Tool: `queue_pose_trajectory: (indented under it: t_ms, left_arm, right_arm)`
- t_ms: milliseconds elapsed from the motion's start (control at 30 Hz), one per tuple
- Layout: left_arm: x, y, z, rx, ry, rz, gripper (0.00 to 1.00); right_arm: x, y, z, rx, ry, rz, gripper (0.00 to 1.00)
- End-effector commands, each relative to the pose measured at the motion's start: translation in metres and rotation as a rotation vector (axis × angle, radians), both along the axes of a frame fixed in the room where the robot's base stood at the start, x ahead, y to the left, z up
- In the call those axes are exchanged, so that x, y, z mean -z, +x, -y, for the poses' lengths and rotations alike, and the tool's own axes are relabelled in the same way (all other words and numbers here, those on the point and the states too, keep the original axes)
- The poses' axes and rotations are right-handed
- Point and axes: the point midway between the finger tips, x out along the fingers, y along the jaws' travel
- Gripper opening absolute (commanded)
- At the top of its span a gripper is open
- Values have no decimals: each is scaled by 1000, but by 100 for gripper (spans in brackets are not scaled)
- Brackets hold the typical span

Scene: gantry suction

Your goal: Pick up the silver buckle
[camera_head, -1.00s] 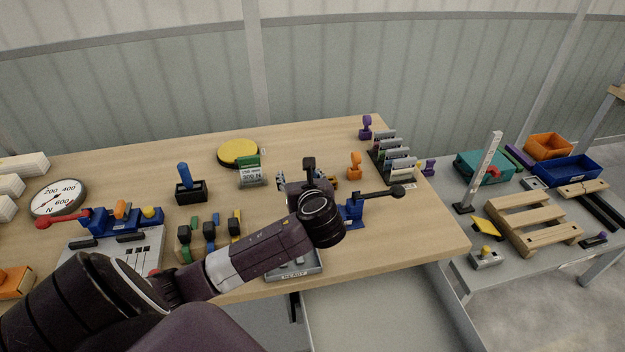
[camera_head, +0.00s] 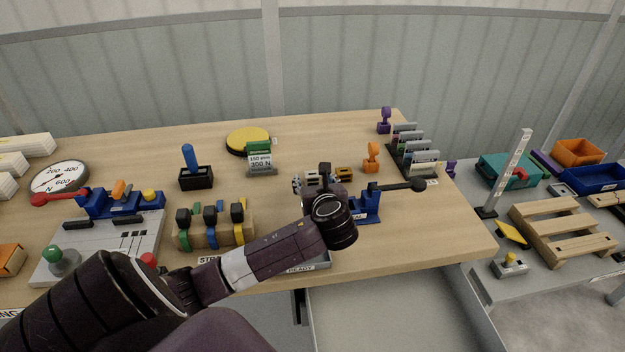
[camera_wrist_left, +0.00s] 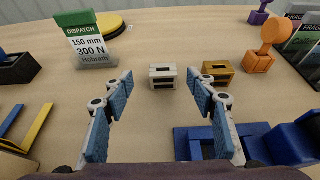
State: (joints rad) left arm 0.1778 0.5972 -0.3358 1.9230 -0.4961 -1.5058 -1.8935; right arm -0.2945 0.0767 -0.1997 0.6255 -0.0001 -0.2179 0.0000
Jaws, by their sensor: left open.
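The silver buckle (camera_wrist_left: 163,76) is a small pale block with dark slots, lying on the wooden table. In the left wrist view it lies ahead of my left gripper (camera_wrist_left: 160,88), between the lines of its two blue-padded fingers. The fingers are spread and empty. In the head view the silver buckle (camera_head: 312,177) shows just beyond my left gripper (camera_head: 318,187), whose wrist hides part of the fingers. A gold buckle (camera_wrist_left: 217,72) lies right of the silver one, close to the right fingertip. My right gripper is in neither view.
A blue clamp-like fixture (camera_wrist_left: 250,142) stands at the near right. An orange stamp (camera_wrist_left: 264,48) and a card rack (camera_head: 415,160) are farther right. A dispatch sign (camera_wrist_left: 88,42) stands at the left. Bare table surrounds the buckles.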

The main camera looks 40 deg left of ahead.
Motion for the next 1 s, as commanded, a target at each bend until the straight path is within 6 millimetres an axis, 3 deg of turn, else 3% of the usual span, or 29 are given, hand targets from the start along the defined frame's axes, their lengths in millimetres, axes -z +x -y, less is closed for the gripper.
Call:
queue_pose_trajectory:
  t_ms: [400, 700, 1000]
  left_arm:
    - [27, 31, -31, -1, -2, 1, 52]
    - [28, 33, -34, 0, -2, 1, 51]
    - [28, 33, -34, 1, -2, 0, 18]
  right_arm:
    - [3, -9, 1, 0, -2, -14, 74]
    - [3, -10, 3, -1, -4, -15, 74]
    - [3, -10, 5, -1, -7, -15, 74]
